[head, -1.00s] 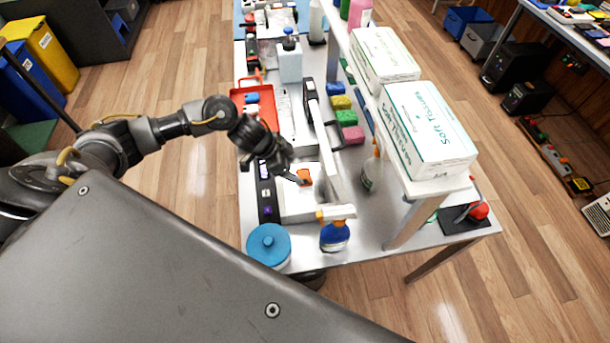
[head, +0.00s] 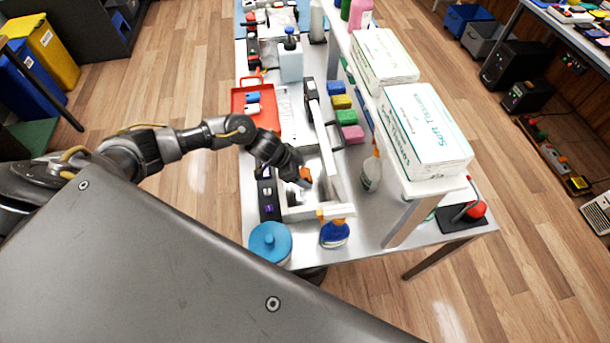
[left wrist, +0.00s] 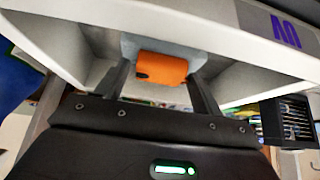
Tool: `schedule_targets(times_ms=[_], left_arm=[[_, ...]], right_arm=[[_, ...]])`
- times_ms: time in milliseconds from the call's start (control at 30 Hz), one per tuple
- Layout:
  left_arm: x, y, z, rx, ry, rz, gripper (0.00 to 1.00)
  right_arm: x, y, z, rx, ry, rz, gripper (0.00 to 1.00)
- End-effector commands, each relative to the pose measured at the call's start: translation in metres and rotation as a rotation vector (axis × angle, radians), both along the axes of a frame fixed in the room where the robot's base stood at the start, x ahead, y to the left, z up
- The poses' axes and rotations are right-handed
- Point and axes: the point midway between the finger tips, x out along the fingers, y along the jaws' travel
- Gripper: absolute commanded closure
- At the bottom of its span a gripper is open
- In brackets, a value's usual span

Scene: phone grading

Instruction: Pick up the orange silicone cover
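The orange silicone cover (head: 306,175) is small and lies inside the white open box (head: 299,212) near the front of the table. In the left wrist view the cover (left wrist: 162,68) shows between and just beyond the fingertips, in front of a pale grey surface. My left gripper (left wrist: 161,78) is open, its two dark fingers apart on either side of the cover. Contact with the cover is not clear. In the head view my left gripper (head: 298,172) points down into the box and hides part of it. My right gripper is not in view.
A blue round container (head: 270,243) and a blue spray bottle (head: 334,232) stand at the table's near end. A red tray (head: 256,108) lies behind the box. The shelf with tissue boxes (head: 424,130) rises on the right, and another spray bottle (head: 371,172) stands by it.

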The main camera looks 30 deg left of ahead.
Motion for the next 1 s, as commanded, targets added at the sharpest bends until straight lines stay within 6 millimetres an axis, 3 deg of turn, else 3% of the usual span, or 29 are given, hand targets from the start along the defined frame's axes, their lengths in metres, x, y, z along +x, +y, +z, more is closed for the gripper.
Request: schedule_targets(times_ms=[33,300,567,1000], left_arm=[[0.000,0.000,0.000,0.000,0.000,0.000,0.39],[0.000,0.000,0.000,0.000,0.000,0.000,0.72],[0.001,0.000,0.005,-0.001,-0.002,0.001,0.72],[0.001,0.000,0.082,0.000,-0.004,-0.001,0.72]], right_arm=[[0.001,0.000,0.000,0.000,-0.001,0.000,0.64],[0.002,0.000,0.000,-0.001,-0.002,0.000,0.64],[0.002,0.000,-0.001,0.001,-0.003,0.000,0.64],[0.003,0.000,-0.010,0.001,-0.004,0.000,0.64]])
